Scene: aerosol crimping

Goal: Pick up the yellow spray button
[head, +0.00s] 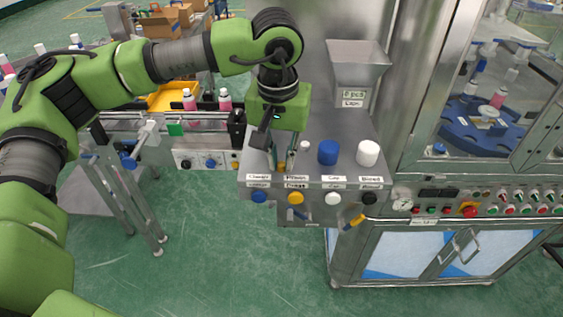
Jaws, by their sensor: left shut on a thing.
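My left gripper (281,160) points down over the grey metal panel, to the left of the blue knob. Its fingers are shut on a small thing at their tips. A small yellowish bit, which looks like the yellow spray button (282,164), shows there and is mostly hidden by the fingers. I cannot tell whether it touches the panel. A larger yellow knob (296,198) sits on the panel's front face below the gripper. My right gripper is not in view.
A blue knob (328,152) and a white knob (368,152) stand on the panel right of the gripper. A metal hopper (357,65) is behind them. A conveyor with pink bottles (189,100) runs at the left. A glass-walled machine with a blue turntable (478,125) is at the right.

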